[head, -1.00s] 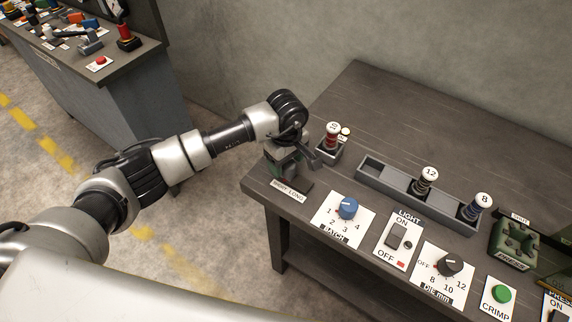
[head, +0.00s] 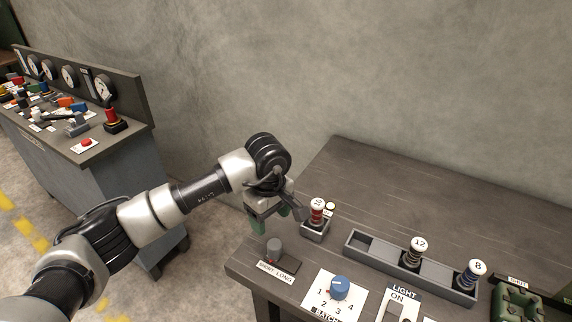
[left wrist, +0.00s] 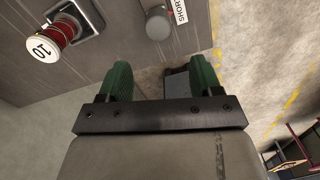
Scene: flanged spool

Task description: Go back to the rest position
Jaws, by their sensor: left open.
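My left gripper (head: 272,218) is open and empty, above the left end of the workbench (head: 400,190) in the head view. Its two green fingers stand apart in the left wrist view (left wrist: 160,85). The grey knob (head: 275,250) on the SHORT LONG plate sits just below it; the knob also shows ahead of the fingers in the left wrist view (left wrist: 158,22), apart from them. A red spool (head: 317,211) marked 10 stands upright in a small grey holder (head: 315,230) to the right of the gripper. My right gripper is not in view.
A grey tray (head: 375,253) holds the spools marked 12 (head: 413,252) and 8 (head: 471,275); its left compartment is empty. A blue batch knob (head: 340,287) and a LIGHT switch plate (head: 402,300) are at the front. Another bench (head: 120,145) stands at the left.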

